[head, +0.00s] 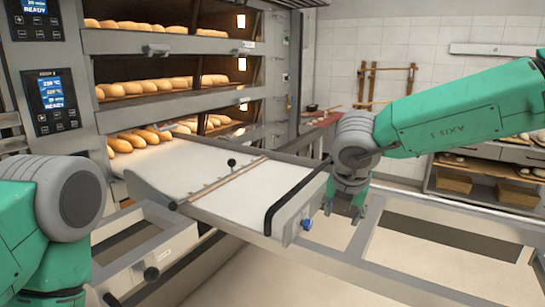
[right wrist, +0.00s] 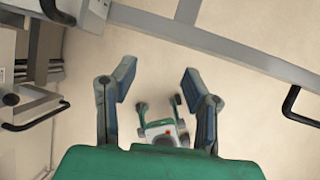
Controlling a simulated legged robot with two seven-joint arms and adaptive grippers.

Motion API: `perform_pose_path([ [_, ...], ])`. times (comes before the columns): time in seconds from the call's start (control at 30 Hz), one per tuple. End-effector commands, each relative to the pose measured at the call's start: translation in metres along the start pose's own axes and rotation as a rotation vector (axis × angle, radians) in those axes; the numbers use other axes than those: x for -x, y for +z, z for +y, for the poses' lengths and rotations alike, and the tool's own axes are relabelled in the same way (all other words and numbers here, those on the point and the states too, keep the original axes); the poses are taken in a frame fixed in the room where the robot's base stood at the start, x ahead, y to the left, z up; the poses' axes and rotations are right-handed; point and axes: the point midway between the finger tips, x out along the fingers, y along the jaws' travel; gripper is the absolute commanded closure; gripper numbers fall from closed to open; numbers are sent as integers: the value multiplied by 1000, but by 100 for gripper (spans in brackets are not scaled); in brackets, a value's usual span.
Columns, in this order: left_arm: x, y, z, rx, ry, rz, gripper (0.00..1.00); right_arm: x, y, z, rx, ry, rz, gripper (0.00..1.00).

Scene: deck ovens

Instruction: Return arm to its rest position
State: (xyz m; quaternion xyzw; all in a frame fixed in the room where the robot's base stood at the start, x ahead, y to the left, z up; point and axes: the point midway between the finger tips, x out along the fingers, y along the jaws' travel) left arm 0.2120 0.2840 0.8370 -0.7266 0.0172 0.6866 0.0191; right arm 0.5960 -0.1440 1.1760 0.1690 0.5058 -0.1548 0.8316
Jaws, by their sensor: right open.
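My right arm comes in from the right in the head view, and its gripper (head: 345,203) hangs pointing down beside the right side of the loader tray. In the right wrist view my right gripper (right wrist: 157,100) has its two fingers spread wide with nothing between them. Below the fingers I see the floor and part of my own base. My left arm shows at the left edge of the head view, but its gripper is out of the picture.
A pale loader board (head: 215,185) with a black handle (head: 290,200) juts out from the deck oven (head: 160,45). Loaves (head: 135,140) lie on the decks. A grey metal frame (head: 420,275) runs below my right arm. A shelf rack (head: 490,180) stands at the right.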

Motion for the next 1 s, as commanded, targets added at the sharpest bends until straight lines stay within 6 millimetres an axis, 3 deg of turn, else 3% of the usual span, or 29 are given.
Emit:
perform_pose_path([
  [0.37,-22,1,0,0,0,1,60,-85,-47,-43,517,-106,-72,59],
  [0.57,-41,2,0,0,0,0,60,-156,-100,-84,1052,-175,-82,59],
  [0.67,-57,3,0,0,0,0,60,-201,-147,-117,1466,-193,-59,59],
  [0.8,-79,4,1,0,0,0,60,-250,-227,-173,2109,-136,5,59],
  [0.9,-93,5,1,0,0,0,60,-271,-287,-216,2545,-22,53,59],
  [1.0,-106,6,1,0,0,0,60,-278,-344,-259,2934,158,86,59],
])
